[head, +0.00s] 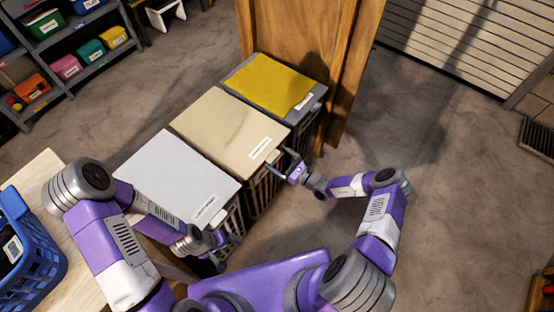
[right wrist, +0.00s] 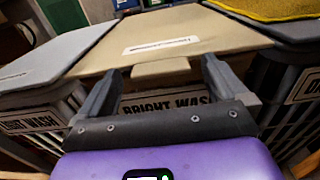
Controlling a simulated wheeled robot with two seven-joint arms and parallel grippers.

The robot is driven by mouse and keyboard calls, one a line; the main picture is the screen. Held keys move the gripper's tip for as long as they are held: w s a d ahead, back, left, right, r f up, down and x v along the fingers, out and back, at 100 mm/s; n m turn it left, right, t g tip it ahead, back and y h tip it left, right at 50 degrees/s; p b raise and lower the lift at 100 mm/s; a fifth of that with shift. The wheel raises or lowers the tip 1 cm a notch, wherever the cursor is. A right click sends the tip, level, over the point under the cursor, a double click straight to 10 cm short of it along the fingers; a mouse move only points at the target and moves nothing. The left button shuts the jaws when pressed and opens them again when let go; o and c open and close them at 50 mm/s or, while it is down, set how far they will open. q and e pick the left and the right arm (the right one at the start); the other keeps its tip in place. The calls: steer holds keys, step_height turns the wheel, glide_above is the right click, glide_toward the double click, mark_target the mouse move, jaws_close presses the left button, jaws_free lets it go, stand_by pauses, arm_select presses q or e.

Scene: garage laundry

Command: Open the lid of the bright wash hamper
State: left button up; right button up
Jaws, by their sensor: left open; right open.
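The bright wash hamper is the middle one, with a closed beige lid (head: 215,132). Its front label (right wrist: 165,104) reads "BRIGHT WASH" in the right wrist view, partly hidden by my gripper. A beige tab (right wrist: 160,69) sticks out from the lid's front edge. My right gripper (head: 284,163) is open at that front edge, its fingers on either side of the tab; I cannot tell whether they touch it. My left gripper (head: 220,244) is open and low by the front of the white-lidded hamper, partly hidden by my arm.
A hamper with a closed white lid (head: 172,172) stands on the left, and one with a yellow cloth (head: 268,84) on its grey lid on the right. A wooden panel (head: 345,70) rises behind. A blue basket (head: 30,245) sits on a table at left.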

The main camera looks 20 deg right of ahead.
steer(key=shift+w+a, duration=0.4)
steer(key=shift+w, duration=0.15)
